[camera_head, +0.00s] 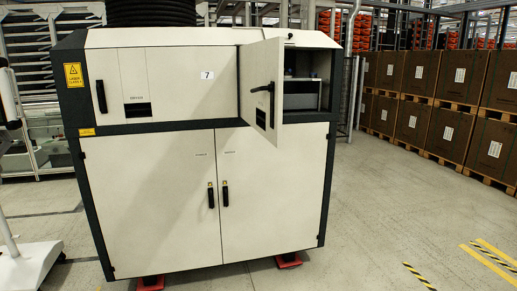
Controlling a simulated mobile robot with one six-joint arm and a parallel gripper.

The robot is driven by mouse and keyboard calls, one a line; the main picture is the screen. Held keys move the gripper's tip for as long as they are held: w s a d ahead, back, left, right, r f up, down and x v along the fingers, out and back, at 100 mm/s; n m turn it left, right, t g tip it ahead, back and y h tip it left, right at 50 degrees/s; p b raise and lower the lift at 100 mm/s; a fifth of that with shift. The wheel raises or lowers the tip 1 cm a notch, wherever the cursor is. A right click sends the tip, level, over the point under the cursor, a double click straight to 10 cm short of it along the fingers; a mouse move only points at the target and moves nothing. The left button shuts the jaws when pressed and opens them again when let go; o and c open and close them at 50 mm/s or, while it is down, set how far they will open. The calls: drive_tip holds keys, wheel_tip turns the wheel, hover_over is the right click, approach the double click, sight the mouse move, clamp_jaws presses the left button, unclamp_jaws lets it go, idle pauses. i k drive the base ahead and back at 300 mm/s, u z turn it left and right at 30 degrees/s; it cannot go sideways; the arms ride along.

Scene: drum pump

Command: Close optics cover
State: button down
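A large white cabinet with dark edges (160,196) stands in the middle of the camera_head view. At its upper right, a white hinged cover (259,92) with a black handle (263,88) stands open and swung outward. Its hinge appears to be on the left. Behind it, an open compartment (303,84) shows a grey box-like part inside, partly hidden by the cover. Which panel is labelled as the optics cover cannot be read. My gripper is not in view.
The upper left panel (187,82), marked 7, and the two lower doors (265,200) are shut. Brown boxes on pallets (447,128) line the right side. The floor (390,200) right of the cabinet is clear. White equipment (25,262) stands at the left edge.

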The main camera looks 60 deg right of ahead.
sight(261, 62)
drive_tip(key=z, duration=0.1)
drive_tip(key=i, duration=1)
drive_tip(key=u, duration=0.15)
drive_tip(key=k, duration=0.9)
drive_tip(key=z, duration=0.15)
drive_tip(key=i, duration=0.75)
drive_tip(key=u, duration=0.05)
